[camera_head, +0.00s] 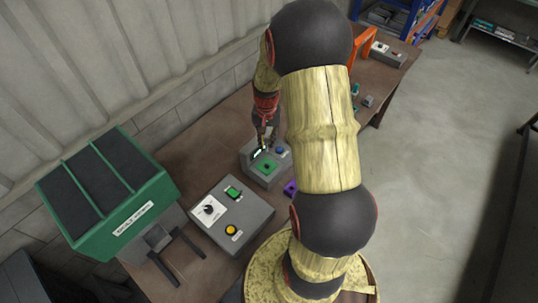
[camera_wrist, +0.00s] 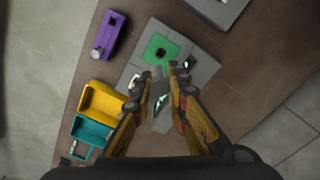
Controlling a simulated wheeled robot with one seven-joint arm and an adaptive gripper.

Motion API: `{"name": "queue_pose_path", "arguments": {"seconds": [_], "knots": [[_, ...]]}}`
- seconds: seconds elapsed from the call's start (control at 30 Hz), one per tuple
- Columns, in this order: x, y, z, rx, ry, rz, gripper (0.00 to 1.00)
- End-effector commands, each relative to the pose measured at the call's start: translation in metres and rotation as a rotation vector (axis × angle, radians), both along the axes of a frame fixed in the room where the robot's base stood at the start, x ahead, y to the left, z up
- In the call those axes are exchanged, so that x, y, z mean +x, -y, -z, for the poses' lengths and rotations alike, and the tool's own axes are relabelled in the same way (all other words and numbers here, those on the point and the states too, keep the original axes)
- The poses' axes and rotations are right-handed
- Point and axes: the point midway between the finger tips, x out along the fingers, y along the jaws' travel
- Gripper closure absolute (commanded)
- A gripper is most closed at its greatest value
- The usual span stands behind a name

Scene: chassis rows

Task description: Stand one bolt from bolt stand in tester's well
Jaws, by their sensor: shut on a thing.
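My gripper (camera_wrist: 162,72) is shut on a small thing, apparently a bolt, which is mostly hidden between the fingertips. In the wrist view the tips are just beside the green square (camera_wrist: 149,44) with a dark round well (camera_wrist: 160,50) on the grey tester. In the head view my gripper (camera_head: 263,146) is low over the back of the tester (camera_head: 263,180), beside its green square (camera_head: 259,171). A purple block (camera_wrist: 110,32), likely the bolt stand, has a grey bolt-like piece (camera_wrist: 97,53) at one end. It also shows in the head view (camera_head: 290,187), partly hidden by my arm.
A grey control box (camera_head: 245,217) with a dial and a yellow button stands in front of the tester. A green bin (camera_head: 155,213) is at the left. Yellow (camera_wrist: 92,95) and teal (camera_wrist: 82,135) bins lie left of my gripper in the wrist view.

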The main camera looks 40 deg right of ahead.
Motion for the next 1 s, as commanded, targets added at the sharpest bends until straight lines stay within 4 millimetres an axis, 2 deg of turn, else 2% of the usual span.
{"name": "queue_pose_path", "arguments": {"seconds": [0.17, 0.37, 1.0], "knots": [[0.003, 0.002, -0.001, 0.002, -0.001, 0.059, 1.0], [0.003, 0.002, 0.007, 0.001, -0.001, 0.064, 1.0], [0.003, 0.002, 0.073, 0.001, -0.001, 0.062, 1.0]]}}
